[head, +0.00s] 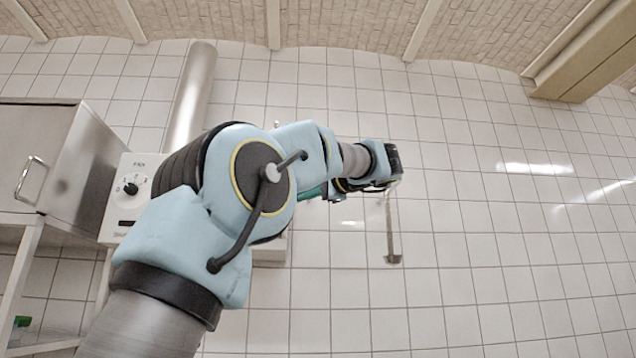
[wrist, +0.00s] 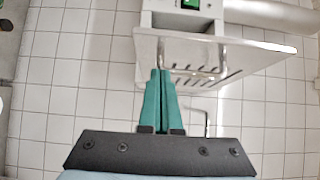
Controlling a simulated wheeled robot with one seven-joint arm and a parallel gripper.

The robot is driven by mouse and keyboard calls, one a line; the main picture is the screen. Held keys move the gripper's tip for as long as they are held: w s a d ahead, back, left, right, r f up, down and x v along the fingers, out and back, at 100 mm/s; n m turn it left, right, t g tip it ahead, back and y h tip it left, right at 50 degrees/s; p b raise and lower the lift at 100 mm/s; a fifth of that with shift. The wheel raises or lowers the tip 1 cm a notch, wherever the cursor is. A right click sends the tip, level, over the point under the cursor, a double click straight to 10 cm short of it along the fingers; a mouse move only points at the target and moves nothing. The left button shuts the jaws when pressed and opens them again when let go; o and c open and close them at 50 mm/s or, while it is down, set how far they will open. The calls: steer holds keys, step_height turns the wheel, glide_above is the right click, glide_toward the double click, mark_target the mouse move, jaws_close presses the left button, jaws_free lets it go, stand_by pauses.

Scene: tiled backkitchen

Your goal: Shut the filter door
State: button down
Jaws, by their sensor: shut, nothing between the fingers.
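In the wrist view a pale, flat slotted panel (wrist: 262,52), which looks like the filter door, stands out from a white box (wrist: 172,22) with a green switch. A bar handle (wrist: 190,68) runs along the panel's near side. My gripper (wrist: 160,73) is shut and empty; its teal fingertips overlap the panel's left part in the picture, and I cannot tell whether they touch. In the head view my arm hides the panel, and only a bit of the teal fingers shows past it.
In the head view a white dial panel (head: 124,215) and a steel cabinet (head: 75,155) with a handle are at left. A pipe (head: 190,100) rises behind. The tiled wall at right is clear.

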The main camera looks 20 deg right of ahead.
steer(key=shift+w+a+p, duration=0.2)
steer(key=shift+w+a, duration=0.15)
steer(key=shift+a, duration=0.4)
steer(key=shift+w+a+p, duration=0.2)
steer(key=shift+w+a, duration=0.2)
steer(key=shift+a, duration=0.3)
steer(key=shift+w+a+p, duration=0.2)
steer(key=shift+w+a, duration=0.15)
steer(key=shift+a, duration=0.4)
steer(key=shift+a, duration=0.1)
